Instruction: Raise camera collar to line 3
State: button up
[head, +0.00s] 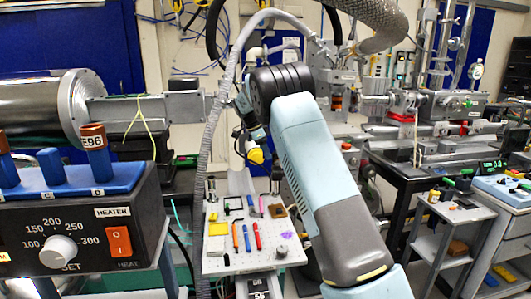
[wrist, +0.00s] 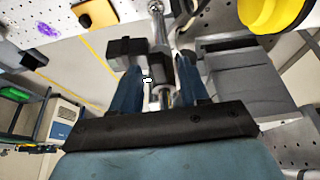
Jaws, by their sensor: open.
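In the wrist view my gripper (wrist: 161,75) is open. Its two blue fingers stand on either side of an upright metal post (wrist: 157,30) with a bright clamp-like part. A black block (wrist: 125,50) sits beside the post at the left finger; it may be the camera collar, but I cannot tell for sure. A small white mark (wrist: 147,79) shows next to the left finger. I cannot tell whether the fingers touch anything. No numbered line 3 is readable. In the head view my arm hides the gripper and most of the post area.
A yellow round part (wrist: 272,12) is close at the upper right in the wrist view; a yellow part (head: 256,156) also shows in the head view. A perforated board (head: 225,262) holds pens and small parts. A heater box (head: 80,225) stands at left, a cart (head: 455,215) at right.

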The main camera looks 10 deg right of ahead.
jog(key=shift+r, duration=0.1)
jog(key=v, duration=1.3)
jog(key=shift+a+r, duration=0.15)
jog(key=shift+a, duration=0.05)
jog(key=s+d+r+n+t+y, duration=0.1)
jog(key=s+d+r+n, duration=0.25)
jog(key=s, duration=0.55)
jog(key=s+d+r+n+t+y, duration=0.15)
jog(key=s+r, duration=0.25)
jog(key=s, duration=0.4)
jog(key=s+d+r+n+y, duration=0.1)
jog(key=s+d+r+n, duration=0.25)
jog(key=s, duration=0.55)
jog(key=s+f+n+t, duration=0.1)
jog(key=s+f+n, duration=0.2)
jog(key=s, duration=0.7)
jog(key=s+f+n+t, duration=0.1)
jog(key=s+f+n, duration=0.2)
jog(key=s, duration=0.6)
jog(key=s+a+f+n+t, duration=0.1)
jog(key=s+f+n, duration=0.3)
jog(key=s, duration=0.6)
jog(key=shift+s+f+y, duration=0.3)
jog(key=shift+f+y, duration=0.15)
jog(key=shift+f, duration=0.1)
